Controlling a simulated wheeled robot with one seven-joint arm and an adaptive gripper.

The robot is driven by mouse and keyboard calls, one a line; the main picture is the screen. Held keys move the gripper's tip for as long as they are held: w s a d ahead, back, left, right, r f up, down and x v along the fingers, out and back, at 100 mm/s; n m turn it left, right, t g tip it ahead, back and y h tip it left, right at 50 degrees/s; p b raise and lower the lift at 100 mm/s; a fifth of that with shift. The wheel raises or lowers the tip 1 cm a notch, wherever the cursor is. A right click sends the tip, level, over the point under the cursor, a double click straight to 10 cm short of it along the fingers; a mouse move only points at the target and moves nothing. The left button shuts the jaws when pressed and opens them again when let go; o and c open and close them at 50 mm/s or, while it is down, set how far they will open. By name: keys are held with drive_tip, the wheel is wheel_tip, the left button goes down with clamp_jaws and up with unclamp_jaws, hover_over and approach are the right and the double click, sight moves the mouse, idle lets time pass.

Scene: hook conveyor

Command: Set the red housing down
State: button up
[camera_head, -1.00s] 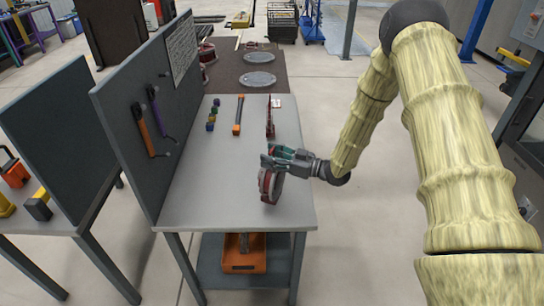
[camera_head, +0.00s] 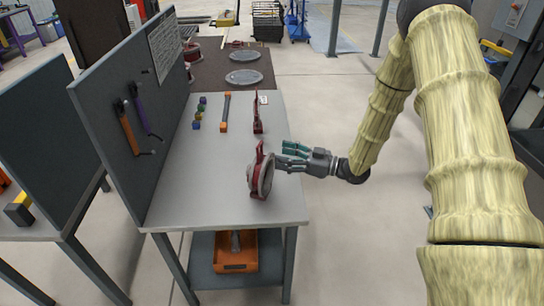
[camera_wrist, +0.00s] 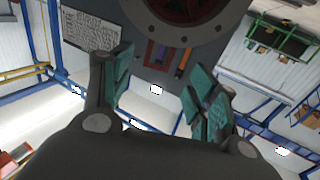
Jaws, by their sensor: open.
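The red housing (camera_head: 257,185) stands on its edge on the grey worktable (camera_head: 205,205), near the front right edge, with its round grey flange facing my gripper. My gripper (camera_head: 284,155) is open and empty at the housing's right side, with its teal-padded fingers pointing left. In the wrist view, the housing's grey bolted flange and dark red inside (camera_wrist: 187,8) show at the top, beyond the fingertips. The two spread fingers of the gripper (camera_wrist: 160,72) have a clear gap between them and the flange.
A pegboard (camera_head: 125,105) with hanging tools walls the left side. An orange bin (camera_head: 236,252) sits on the lower shelf.

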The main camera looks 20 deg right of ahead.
drive_tip(key=shift+v, duration=1.55)
